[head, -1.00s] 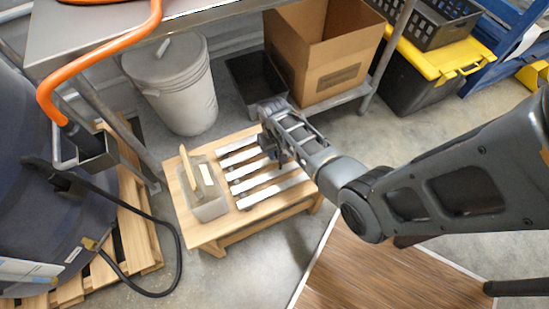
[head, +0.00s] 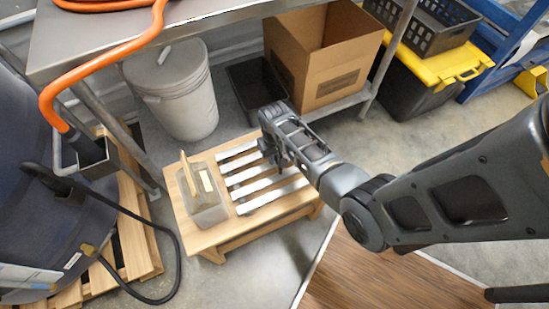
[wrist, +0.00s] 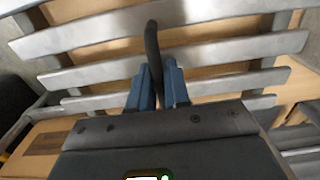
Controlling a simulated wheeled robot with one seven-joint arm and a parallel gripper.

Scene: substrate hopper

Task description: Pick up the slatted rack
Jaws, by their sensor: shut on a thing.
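The slatted rack (head: 248,181) has several pale metal slats. It is at the right part of a low wooden table (head: 212,240). In the wrist view, the slats (wrist: 225,53) run across the picture. A dark, curved upright bar (wrist: 153,45), which looks like the rack's handle, stands between my blue fingertips. My gripper (wrist: 157,82) is shut on this bar. In the head view, my gripper (head: 281,160) is over the rack's right side, and my wrist hides that part. I cannot tell whether the rack is clear of the wood.
A clear bin (head: 207,213) with a wooden-handled thing sits left of the rack. A white bucket (head: 180,95), black tray (head: 252,82) and cardboard box (head: 335,80) stand behind. A metal table (head: 115,35) overhangs at upper left. A black hose (head: 178,240) lies on the floor.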

